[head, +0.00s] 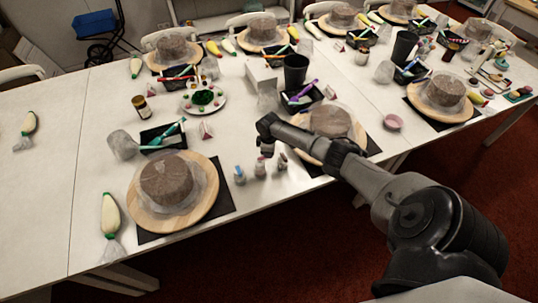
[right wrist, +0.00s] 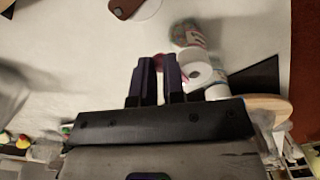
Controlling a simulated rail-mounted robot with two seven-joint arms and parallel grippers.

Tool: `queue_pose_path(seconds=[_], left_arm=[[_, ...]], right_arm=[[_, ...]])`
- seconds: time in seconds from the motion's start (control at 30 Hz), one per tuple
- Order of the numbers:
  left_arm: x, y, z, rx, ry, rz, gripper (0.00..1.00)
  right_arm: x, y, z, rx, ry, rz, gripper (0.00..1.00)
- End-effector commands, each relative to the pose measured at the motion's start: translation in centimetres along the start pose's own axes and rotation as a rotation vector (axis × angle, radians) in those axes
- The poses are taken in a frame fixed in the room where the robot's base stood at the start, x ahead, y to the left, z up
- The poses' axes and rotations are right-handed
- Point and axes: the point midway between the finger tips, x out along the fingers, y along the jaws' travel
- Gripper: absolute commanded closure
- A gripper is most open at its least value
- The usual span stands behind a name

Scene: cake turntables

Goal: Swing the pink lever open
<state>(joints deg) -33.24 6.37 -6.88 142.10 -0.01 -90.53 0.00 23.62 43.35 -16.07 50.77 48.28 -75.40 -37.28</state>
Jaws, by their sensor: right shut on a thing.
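My right gripper (head: 267,148) reaches in from the right over the table, above a row of small bottles. In the right wrist view its two dark fingers (right wrist: 158,66) stand close around a small pink part, which I take for the pink lever (right wrist: 159,62). Only a bit of the pink part shows; the fingers hide the rest. In the head view a small bottle with a pinkish top (head: 260,167) stands right under the gripper. How far the lever is swung cannot be told. My left gripper is in neither view.
A blue-topped bottle (head: 239,176) and another small bottle (head: 282,161) flank the pinkish one. A cake on a wooden turntable (head: 143,217) stands at left, another cake (head: 330,121) behind my arm. A black cup (head: 296,70) stands behind. The table's left part is mostly clear.

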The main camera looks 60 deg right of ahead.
Motion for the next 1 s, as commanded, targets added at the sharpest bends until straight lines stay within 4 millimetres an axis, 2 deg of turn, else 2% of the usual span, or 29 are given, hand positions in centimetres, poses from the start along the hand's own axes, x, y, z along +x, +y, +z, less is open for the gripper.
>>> queue_pose_path(seconds=[0.7,0.73,1.0], left_arm=[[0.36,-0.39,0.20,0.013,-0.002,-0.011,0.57],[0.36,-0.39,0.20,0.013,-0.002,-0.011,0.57],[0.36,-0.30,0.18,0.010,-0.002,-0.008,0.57]], right_arm=[[0.01,0.24,-0.11,-0.066,-0.002,-0.001,1.00],[0.01,0.24,-0.11,-0.066,-0.002,-0.001,0.89],[0.01,0.24,-0.13,-0.065,-0.001,-0.001,0.63]])
